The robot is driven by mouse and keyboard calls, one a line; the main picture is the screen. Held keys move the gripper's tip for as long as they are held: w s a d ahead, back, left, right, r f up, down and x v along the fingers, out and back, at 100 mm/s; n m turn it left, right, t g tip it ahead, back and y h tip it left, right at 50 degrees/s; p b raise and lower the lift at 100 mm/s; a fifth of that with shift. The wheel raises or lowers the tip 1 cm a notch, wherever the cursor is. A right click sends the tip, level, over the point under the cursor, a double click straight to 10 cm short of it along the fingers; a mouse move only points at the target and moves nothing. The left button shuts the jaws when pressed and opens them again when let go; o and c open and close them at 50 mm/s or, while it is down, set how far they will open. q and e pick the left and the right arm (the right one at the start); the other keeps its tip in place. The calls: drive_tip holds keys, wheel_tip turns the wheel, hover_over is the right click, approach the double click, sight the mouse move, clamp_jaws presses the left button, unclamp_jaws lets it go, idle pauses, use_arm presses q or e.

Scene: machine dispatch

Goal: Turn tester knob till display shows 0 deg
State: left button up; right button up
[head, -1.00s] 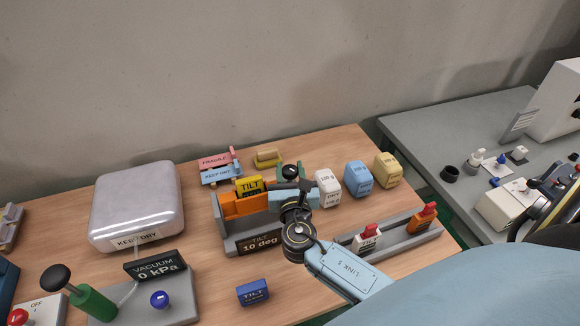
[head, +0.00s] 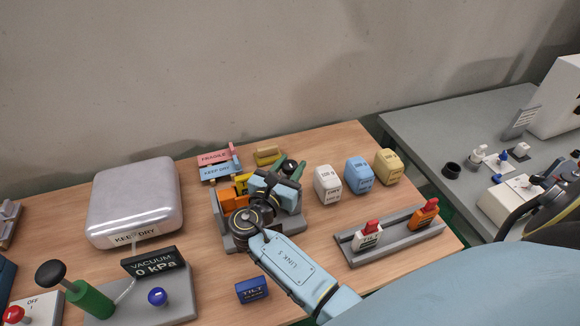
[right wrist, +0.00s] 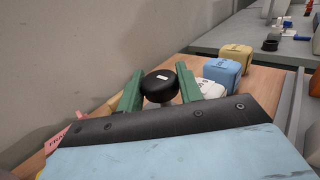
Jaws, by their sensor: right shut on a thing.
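The tilt tester (head: 217,222) stands mid-table, with an orange part (head: 228,201) on it. Its display is hidden behind my right arm, so I cannot read it now. My right gripper (head: 290,170) reaches over the tester. In the right wrist view its two green fingers (right wrist: 160,90) are on either side of the round black knob (right wrist: 160,84), which has a small white mark on top. The gripper is shut on this knob. My left gripper is not in view.
White (head: 327,184), blue (head: 359,174) and yellow (head: 388,166) weights stand to the right. A blue tilt block (head: 252,290) lies in front. The vacuum unit (head: 180,305) is at left.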

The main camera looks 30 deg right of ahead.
drive_tip(key=shift+d, duration=0.1)
drive_tip(key=o, duration=1)
drive_tip(key=shift+c, duration=0.2)
drive_tip(key=shift+t, duration=0.3)
